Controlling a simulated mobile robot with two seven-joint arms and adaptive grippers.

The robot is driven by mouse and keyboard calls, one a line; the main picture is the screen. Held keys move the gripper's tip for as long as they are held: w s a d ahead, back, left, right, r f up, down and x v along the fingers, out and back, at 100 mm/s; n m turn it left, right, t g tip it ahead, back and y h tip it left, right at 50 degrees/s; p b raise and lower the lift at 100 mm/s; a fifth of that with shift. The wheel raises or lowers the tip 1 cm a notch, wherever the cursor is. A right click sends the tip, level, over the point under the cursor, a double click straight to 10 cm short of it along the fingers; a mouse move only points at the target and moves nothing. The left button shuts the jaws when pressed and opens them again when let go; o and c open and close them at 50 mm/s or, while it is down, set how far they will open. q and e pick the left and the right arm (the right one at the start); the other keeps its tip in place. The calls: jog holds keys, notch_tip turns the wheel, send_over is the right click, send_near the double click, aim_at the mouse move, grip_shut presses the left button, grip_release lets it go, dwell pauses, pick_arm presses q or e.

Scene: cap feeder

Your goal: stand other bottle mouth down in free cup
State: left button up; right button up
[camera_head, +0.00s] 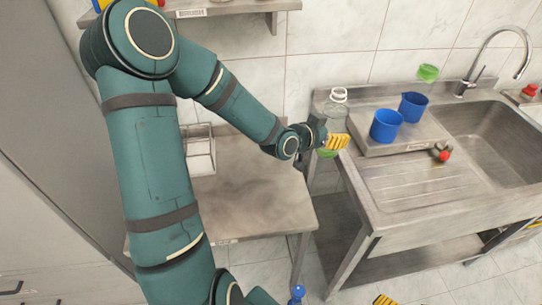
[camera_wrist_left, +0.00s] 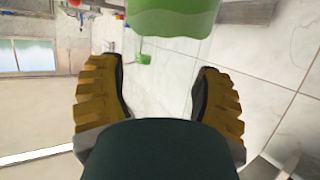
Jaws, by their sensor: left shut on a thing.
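My left gripper (camera_head: 337,141) is shut on a clear bottle (camera_head: 337,103) with a green base, held upright with its white-ringed mouth up, left of the sink unit. The bottle's green base (camera_wrist_left: 172,15) shows at the top of the left wrist view, beyond the fingers. The nearer blue cup (camera_head: 386,127) stands on a raised metal plate and appears empty. The farther blue cup (camera_head: 413,107) has a green bottle base (camera_head: 428,73) above it, seemingly a bottle standing mouth down; its clear body is hard to see. Part of my right gripper (camera_head: 385,300) shows at the bottom edge.
The raised metal plate (camera_head: 375,150) lies on the sink unit's left side. A small red-tipped object (camera_head: 442,152) is right of the cups. The basin (camera_head: 490,135) and tap (camera_head: 500,55) are at the right. A metal table (camera_head: 255,195) is mostly bare.

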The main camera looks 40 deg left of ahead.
pick_arm(q)
jog(key=w+a+f+n+y+b, duration=0.1)
jog(key=a+f, duration=0.2)
jog(key=a, duration=0.8)
jog(key=w+a+f+n+y+b, duration=0.1)
jog(key=a+f+y, duration=0.15)
jog(key=a, duration=0.75)
jog(key=shift+h, duration=0.35)
jog(key=shift+s+a+f+b, duration=0.2)
jog(key=shift+f+b, duration=0.45)
jog(key=shift+f, duration=2.1)
jog(key=shift+s+a+f+b, duration=0.15)
jog(key=shift+f+b, duration=0.5)
jog(key=shift+f, duration=2.1)
jog(key=shift+w+r, duration=0.1)
